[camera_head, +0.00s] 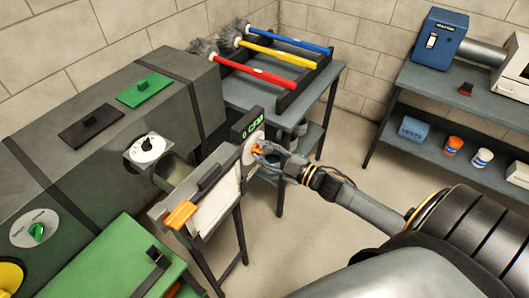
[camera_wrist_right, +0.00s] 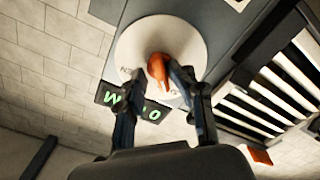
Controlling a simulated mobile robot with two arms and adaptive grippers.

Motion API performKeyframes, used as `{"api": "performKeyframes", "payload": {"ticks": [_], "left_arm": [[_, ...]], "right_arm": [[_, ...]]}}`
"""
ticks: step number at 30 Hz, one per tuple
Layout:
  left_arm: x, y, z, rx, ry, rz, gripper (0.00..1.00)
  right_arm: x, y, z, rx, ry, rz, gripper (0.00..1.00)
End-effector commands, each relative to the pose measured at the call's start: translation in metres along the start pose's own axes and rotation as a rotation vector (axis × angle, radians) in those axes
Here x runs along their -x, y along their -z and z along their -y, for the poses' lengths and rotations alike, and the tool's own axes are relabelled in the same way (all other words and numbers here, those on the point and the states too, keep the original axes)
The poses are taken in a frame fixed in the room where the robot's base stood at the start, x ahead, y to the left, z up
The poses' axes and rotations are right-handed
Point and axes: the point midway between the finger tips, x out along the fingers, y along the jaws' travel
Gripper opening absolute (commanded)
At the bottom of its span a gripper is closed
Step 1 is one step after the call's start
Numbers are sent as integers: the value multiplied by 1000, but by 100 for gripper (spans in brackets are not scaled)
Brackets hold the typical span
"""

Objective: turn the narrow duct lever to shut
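The orange lever (camera_wrist_right: 158,72) sits on a round white dial (camera_wrist_right: 128,42) on the grey duct. In the head view, the dial (camera_head: 249,150) is at the duct's right end, under a display (camera_head: 247,123) reading 0 CFM. My right gripper (camera_head: 262,150) is at this dial. The dial's small lettering is partly hidden by the fingers and too blurred to read. My left gripper is not in view.
A second orange handle (camera_head: 181,214) sticks out by a white panel. A black-knobbed dial (camera_head: 148,149) and a green-knobbed dial (camera_head: 37,231) are on the left ducts. Red, yellow and blue brushes lie in a rack (camera_head: 290,99) behind. Open floor (camera_head: 300,222) lies below my right arm.

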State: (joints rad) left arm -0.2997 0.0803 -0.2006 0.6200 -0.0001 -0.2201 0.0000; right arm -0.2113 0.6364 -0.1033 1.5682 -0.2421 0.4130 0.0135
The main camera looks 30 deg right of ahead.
Motion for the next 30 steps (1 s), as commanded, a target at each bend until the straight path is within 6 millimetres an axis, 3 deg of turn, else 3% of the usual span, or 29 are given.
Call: {"api": "performKeyframes", "payload": {"ticks": [8,21,30], "left_arm": [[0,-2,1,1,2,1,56],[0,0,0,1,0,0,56],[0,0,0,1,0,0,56]], "right_arm": [[7,-1,2,-3,2,3,34],[91,-1,2,-2,5,4,34],[119,0,0,-1,1,0,34]]}}
